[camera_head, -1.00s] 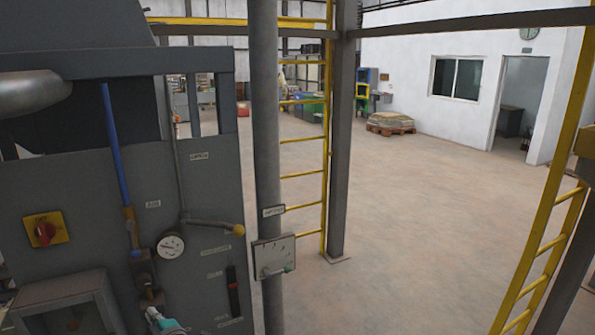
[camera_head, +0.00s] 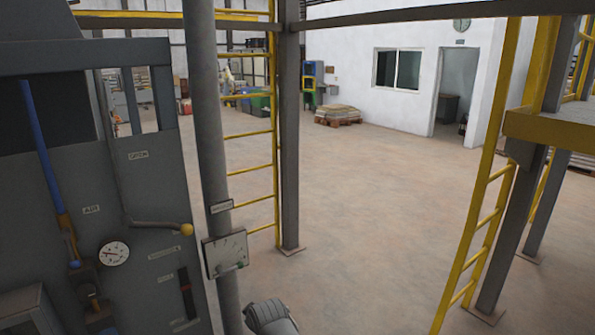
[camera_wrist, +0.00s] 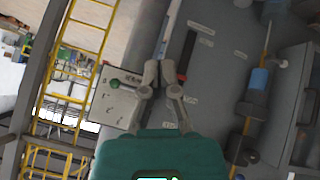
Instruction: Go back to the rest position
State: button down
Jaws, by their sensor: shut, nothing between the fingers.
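My gripper (camera_wrist: 161,76) shows in the wrist view with its grey fingers together and nothing between them. Its teal body (camera_wrist: 150,155) fills the bottom of that view. The grey machine panel (camera_wrist: 222,70) lies beyond the fingers, apart from them as far as I can tell. In the head view the gripper itself is not clearly seen; a grey part of my arm (camera_head: 270,318) shows at the bottom edge. The panel (camera_head: 150,185) stands at the left with a gauge (camera_head: 114,253), a yellow-tipped lever (camera_head: 186,229) and a blue-handled lever (camera_head: 40,150).
A small control box (camera_head: 225,252) hangs on a round grey post (camera_head: 212,150); it also shows in the wrist view (camera_wrist: 105,104). A yellow ladder (camera_head: 275,130) and steel column (camera_head: 288,150) stand behind. Another yellow ladder (camera_head: 485,190) is at right. The floor between is clear.

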jog(key=s+d+f+m+g+h, duration=0.1)
jog(key=s+d+f+m+g, duration=0.1)
jog(key=d, duration=0.7)
jog(key=s+d+f+m+g+h, duration=0.1)
jog(key=s+d+m+g, duration=0.2)
jog(key=d, duration=0.7)
jog(key=s+d+f+m+g+h, duration=0.2)
jog(key=d+m, duration=0.4)
jog(key=d, duration=0.4)
jog(key=shift+s+f+g+b, duration=0.25)
jog(key=shift+f+g+b, duration=0.05)
jog(key=shift+b, duration=0.05)
